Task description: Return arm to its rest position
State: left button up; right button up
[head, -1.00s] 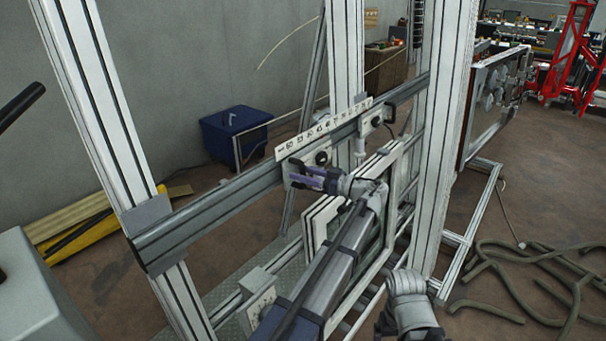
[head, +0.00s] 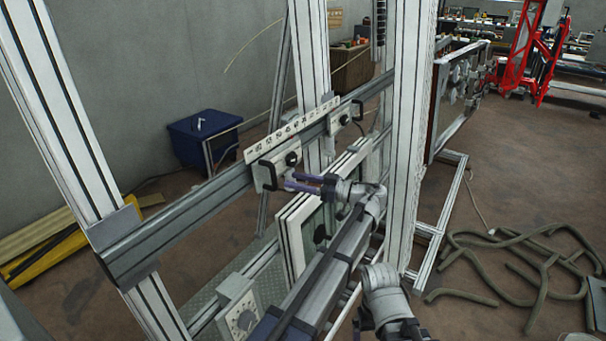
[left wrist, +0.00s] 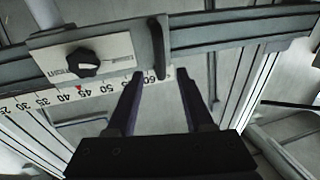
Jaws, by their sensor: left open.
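My left gripper (head: 288,181) is open and empty in the head view, beside the near carriage (head: 280,163) on the grey rail. The carriage has a dark handle (head: 264,175) and a black knob (head: 291,159). In the left wrist view, the two dark fingers (left wrist: 158,80) are spread apart. The handle (left wrist: 160,45) appears between and beyond their tips, and I see no grip on it. The knob (left wrist: 82,63) and a scale strip (left wrist: 105,88) with a red pointer (left wrist: 79,88) are also there. My right arm is at the bottom of the head view; its finger state is unclear.
Tall white profile posts (head: 412,150) and the grey rail (head: 185,220) stand close around my left arm. A white panel frame (head: 290,235) stands beside the forearm. A hose (head: 545,265) lies on the floor at right. A blue bin (head: 200,140) stands behind.

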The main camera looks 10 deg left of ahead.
pick_arm(q)
jog(key=s+a+f+m+g+h, duration=0.1)
jog(key=s+a+f+m+h, duration=0.1)
jog(key=s+f+m+h, duration=0.45)
jog(key=s+a+f+m+g+h, duration=0.1)
jog(key=s+a+f+m+h, duration=0.25)
jog(key=s+f, duration=0.6)
jog(key=s+d+f+m+h+b, duration=0.3)
jog(key=s+d+f, duration=0.4)
jog(key=d, duration=0.3)
jog(key=s+d+f+m+h+b, duration=0.3)
jog(key=s+d+f+m+b, duration=0.2)
jog(key=d, duration=0.5)
notch_tip(320, 180, down, 2)
jog(key=shift+s+f+m+g+h+b, duration=0.15)
jog(key=shift+s+m+g+h+b, duration=0.2)
jog(key=shift+s+m, duration=0.6)
